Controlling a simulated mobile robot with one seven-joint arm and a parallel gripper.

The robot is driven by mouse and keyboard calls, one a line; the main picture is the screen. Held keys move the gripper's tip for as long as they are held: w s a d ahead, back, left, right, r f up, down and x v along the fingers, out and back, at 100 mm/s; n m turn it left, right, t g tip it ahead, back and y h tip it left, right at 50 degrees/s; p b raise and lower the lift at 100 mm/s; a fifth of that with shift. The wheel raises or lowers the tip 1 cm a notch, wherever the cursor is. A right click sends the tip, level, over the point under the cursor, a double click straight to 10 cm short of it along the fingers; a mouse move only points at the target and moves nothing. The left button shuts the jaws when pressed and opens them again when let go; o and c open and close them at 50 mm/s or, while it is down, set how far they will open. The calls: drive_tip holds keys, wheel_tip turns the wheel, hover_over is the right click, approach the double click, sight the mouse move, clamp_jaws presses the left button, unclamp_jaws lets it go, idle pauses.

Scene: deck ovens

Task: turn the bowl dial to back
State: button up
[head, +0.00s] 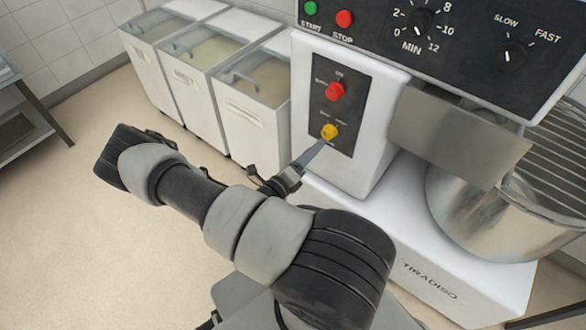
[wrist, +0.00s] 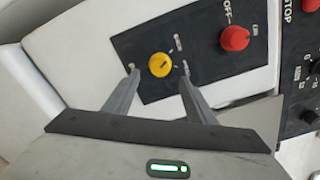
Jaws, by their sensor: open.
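The yellow dial (head: 329,131), which I take to be the bowl dial, sits low on a black panel on the mixer's white side column. In the wrist view the yellow dial (wrist: 160,65) shows a dark pointer line, with small labels around it too blurred to read. My gripper (head: 310,150) is at the panel, just below the dial. In the wrist view my gripper (wrist: 158,80) is open, with one finger to each side of the dial. I cannot tell whether the fingers touch it.
A red knob (head: 335,91) is above the yellow dial; the red knob (wrist: 235,38) also shows in the wrist view. The upper panel (head: 460,40) has buttons and timer and speed dials. A steel bowl (head: 490,210) stands right. White ingredient bins (head: 255,115) stand behind left.

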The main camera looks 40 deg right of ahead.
drive_tip(key=v, duration=1)
drive_tip(key=shift+r, duration=0.1)
